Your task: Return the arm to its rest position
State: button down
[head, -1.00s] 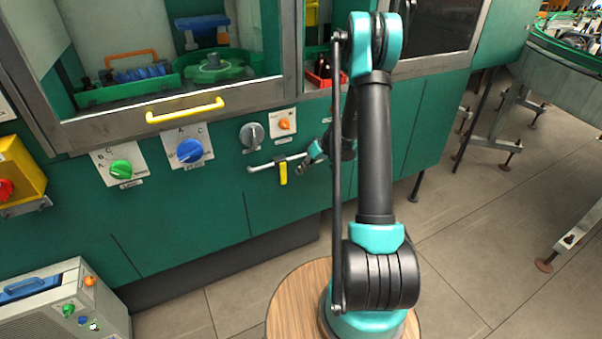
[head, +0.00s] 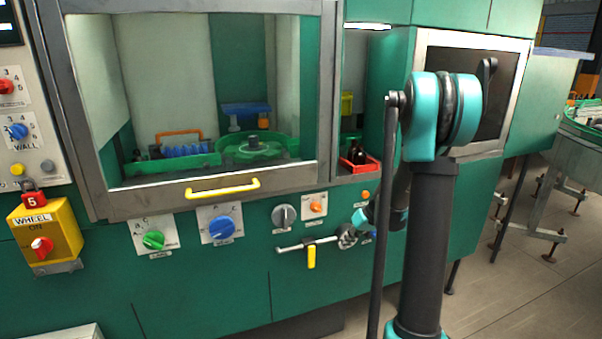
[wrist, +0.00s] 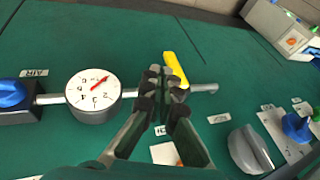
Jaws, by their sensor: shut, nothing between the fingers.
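My gripper (wrist: 158,76) is shut and empty in the wrist view, its fingertips close together. It is in front of the green panel, with a yellow valve handle (wrist: 175,70) just beyond the fingertips in the picture. A round dial gauge (wrist: 93,92) is left of the fingers. In the head view my arm stands at the right, its upper part reaching behind the elbow toward the panel. The gripper end is small there, right of the yellow handle (head: 311,256), and partly merges with the gauge behind it.
The green cabinet has a glazed window with a yellow pull handle (head: 222,189). Below it are a green knob (head: 154,240), a blue knob (head: 222,228) and a grey knob (head: 284,216). A yellow wheel box (head: 46,235) is at left. A red bin (head: 359,164) holds dark bottles.

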jog(key=s+r+m+t+h, duration=0.1)
jog(key=s+m+h, duration=0.2)
jog(key=s, duration=2.3)
jog(key=shift+r+m+t+h, duration=0.3)
jog(key=shift+m+h, duration=0.1)
jog(key=shift+h, duration=0.8)
